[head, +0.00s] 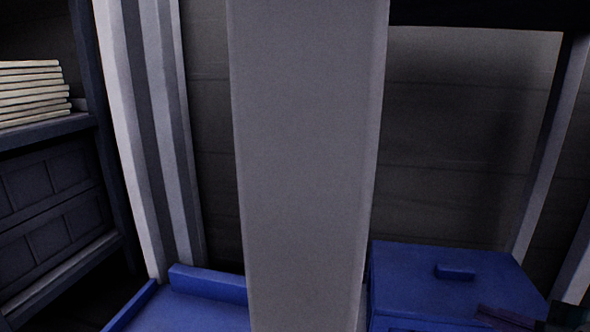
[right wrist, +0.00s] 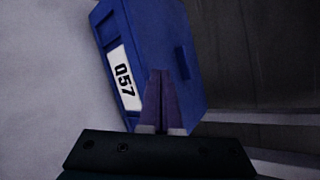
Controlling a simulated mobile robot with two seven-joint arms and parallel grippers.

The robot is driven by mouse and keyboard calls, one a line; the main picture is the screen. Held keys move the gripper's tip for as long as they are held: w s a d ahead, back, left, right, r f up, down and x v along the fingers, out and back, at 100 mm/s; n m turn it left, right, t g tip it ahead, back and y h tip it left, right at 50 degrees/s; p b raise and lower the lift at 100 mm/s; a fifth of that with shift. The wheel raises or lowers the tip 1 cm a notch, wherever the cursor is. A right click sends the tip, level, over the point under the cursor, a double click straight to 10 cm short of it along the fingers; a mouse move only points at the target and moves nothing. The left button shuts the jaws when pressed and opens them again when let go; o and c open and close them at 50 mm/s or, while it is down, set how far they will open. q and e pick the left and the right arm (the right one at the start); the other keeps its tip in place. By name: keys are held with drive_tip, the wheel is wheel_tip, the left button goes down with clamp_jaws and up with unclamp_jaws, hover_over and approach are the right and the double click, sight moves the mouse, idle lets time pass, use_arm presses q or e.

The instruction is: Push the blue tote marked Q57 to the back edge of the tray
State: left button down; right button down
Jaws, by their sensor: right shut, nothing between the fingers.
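The blue tote (head: 440,270) stands at the lower right of the head view, with a small raised handle on its lid. In the right wrist view the tote (right wrist: 155,40) shows a white label reading Q57. My right gripper (head: 482,311) is at the lower right corner of the head view, at the tote's near right side. In the right wrist view its fingers (right wrist: 160,74) are shut and empty, overlapping the tote; I cannot tell whether they touch it. The blue tray (head: 195,310) shows at the bottom left, its raised back edge visible. My left gripper is not in view.
A wide grey upright (head: 305,160) hides the middle of the head view, including the space between tray and tote. A ribbed pale post (head: 160,130) rises behind the tray. A shelf with stacked pale items (head: 32,95) stands at left. A dark wall lies behind.

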wheel_tip(320, 180, up, 12)
drive_tip(key=p, duration=1)
drive_tip(key=shift+w, duration=0.25)
